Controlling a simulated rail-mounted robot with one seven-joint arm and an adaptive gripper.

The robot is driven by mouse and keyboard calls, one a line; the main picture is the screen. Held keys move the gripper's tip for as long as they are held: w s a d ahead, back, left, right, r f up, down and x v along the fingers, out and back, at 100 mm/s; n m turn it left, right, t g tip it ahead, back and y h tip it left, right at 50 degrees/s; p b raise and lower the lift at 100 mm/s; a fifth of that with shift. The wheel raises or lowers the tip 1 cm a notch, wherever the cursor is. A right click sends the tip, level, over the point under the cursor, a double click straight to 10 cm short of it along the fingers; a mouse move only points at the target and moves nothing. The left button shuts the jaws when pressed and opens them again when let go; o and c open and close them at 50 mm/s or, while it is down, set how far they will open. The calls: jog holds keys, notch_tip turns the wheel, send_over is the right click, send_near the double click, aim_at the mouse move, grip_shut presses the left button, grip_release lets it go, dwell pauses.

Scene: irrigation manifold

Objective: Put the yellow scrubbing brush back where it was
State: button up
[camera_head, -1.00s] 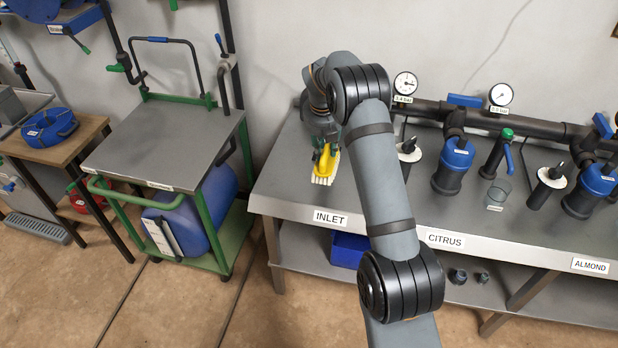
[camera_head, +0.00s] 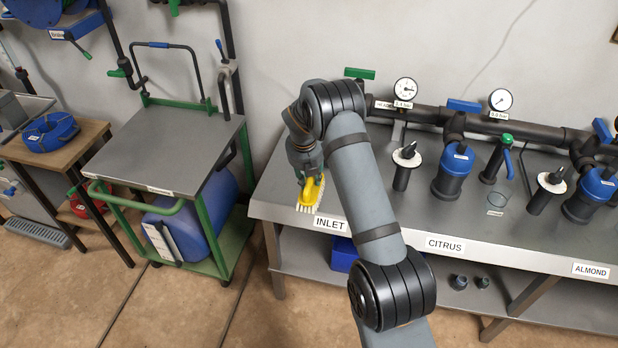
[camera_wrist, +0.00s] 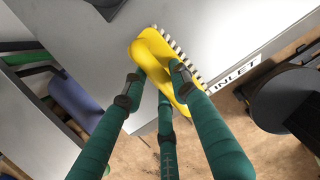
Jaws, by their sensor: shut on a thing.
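The yellow scrubbing brush (camera_head: 312,190) has pale bristles and is at the front left corner of the grey bench (camera_head: 272,207), by the INLET label. My gripper (camera_head: 307,168) is shut on the brush from above. In the wrist view the green fingers of my gripper (camera_wrist: 158,92) close around the yellow body of the brush (camera_wrist: 150,48), with its bristles toward the right. I cannot tell whether the bristles touch the bench top or hang just above it.
To the left, past a gap, stands a green-framed cart (camera_head: 170,145) with a bare grey top. A pipe with gauges runs behind.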

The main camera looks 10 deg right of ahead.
jog(key=shift+f, duration=0.15)
jog(key=o, duration=1.1)
jog(key=v, duration=1.2)
jog(key=shift+s, duration=0.1)
